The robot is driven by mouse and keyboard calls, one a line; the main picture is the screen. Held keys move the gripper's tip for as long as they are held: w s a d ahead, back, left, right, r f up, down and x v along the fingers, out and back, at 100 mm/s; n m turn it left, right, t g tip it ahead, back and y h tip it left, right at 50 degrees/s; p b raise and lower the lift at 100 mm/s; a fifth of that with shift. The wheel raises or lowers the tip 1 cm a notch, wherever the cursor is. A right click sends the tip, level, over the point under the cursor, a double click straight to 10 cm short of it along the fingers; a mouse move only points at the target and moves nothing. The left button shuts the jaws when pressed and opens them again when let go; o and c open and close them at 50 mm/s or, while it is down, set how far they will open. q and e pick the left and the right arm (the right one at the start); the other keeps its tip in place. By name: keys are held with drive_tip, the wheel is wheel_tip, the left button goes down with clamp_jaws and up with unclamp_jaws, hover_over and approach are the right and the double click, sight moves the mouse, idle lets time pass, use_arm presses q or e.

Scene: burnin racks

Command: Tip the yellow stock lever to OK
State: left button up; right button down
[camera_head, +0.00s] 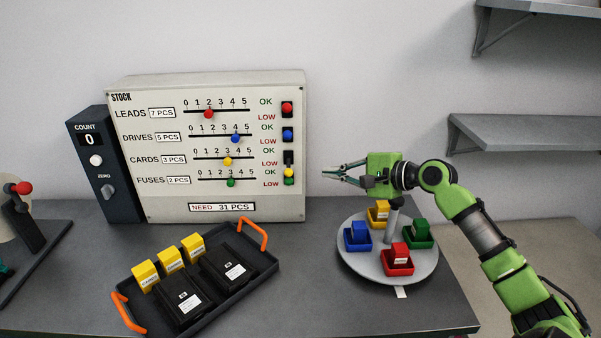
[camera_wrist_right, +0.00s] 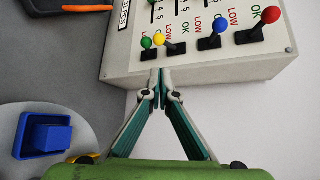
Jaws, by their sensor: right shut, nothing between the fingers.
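The stock panel (camera_head: 134,197) stands at the back of the table. Its yellow lever (camera_head: 289,173) sits in the third switch from the top, knob tipped down to the LOW side, close above the green knob (camera_head: 289,181). In the right wrist view the yellow knob (camera_wrist_right: 158,41) leans from its black slot towards the green knob (camera_wrist_right: 146,43). My right gripper (camera_head: 325,172) is right of the panel at about the yellow lever's height. Its fingertips (camera_wrist_right: 162,76) are together, empty, and appear apart from the lever.
The red lever (camera_head: 287,107) and blue lever (camera_head: 287,134) are above the yellow one. A grey turntable (camera_head: 351,265) with coloured bins stands below my right gripper. A black tray (camera_head: 218,297) with orange handles lies before the panel. Grey shelves (camera_head: 520,133) are at right.

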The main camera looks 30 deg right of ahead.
sight(288, 157)
drive_tip(key=p+x, duration=0.3)
drive_tip(key=x, duration=0.7)
drive_tip(key=shift+w+f, duration=0.2)
drive_tip(key=shift+f, duration=0.1)
drive_tip(key=shift+w, duration=0.1)
